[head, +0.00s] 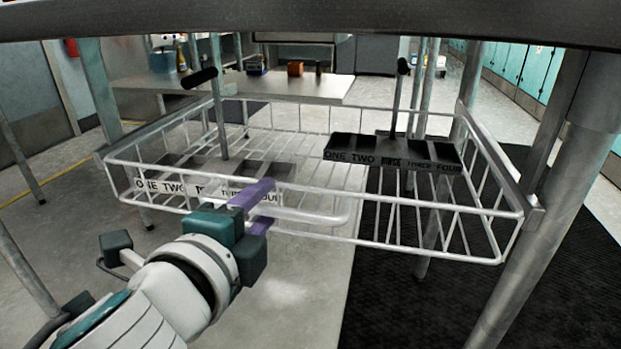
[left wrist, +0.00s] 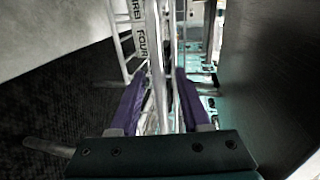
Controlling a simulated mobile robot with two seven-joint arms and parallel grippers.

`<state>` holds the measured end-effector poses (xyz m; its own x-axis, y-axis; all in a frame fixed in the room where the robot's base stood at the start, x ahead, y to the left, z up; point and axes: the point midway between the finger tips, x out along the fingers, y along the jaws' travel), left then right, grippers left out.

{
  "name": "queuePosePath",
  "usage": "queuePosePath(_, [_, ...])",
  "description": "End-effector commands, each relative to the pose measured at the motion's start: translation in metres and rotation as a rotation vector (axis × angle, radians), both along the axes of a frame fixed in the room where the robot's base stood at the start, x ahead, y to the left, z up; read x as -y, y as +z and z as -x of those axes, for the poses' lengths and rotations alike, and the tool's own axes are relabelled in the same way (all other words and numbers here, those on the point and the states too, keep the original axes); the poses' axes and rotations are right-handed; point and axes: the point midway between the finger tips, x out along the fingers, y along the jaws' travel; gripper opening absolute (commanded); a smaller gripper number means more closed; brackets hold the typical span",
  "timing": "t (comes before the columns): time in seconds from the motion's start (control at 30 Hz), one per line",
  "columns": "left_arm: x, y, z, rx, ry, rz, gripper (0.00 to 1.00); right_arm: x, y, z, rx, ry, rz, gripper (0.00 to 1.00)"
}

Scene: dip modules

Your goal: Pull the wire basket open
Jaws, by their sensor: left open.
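The white wire basket (head: 430,250) hangs in a metal frame, with a looped handle (head: 340,214) on its front side. My left gripper (head: 258,208) is at the front of the basket, by the handle's left part. Its purple fingers are apart, one above the other in the head view. In the left wrist view, a pale bar (left wrist: 157,75) runs between the fingers (left wrist: 155,105), with a gap beside them. I cannot tell whether either finger touches it. My right gripper is not in view.
Two dark modules labelled ONE to FOUR are in the basket, one at left (head: 265,171) and one at right (head: 370,147), each with an upright rod. Metal posts (head: 575,140) flank the basket. A table (head: 270,86) stands behind. A dark mat (head: 390,300) lies below at right.

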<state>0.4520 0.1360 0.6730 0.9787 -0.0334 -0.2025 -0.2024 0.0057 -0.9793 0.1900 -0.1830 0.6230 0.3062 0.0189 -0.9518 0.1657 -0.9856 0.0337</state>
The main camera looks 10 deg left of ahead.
Motion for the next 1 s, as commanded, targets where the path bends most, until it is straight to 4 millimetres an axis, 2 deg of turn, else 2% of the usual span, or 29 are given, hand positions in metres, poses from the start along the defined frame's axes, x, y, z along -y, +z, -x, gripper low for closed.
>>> queuePosePath(0.13, [0.0,0.0002,0.0003,0.0,0.0,0.0,0.46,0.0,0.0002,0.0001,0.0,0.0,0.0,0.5])
queuePosePath(0.53, [0.0001,0.0001,0.0005,0.0,0.0,0.0,0.01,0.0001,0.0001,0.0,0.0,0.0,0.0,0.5])
queuePosePath(1.0, [0.0001,0.0,0.0006,0.0,0.0,0.0,0.0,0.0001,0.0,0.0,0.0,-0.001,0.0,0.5])
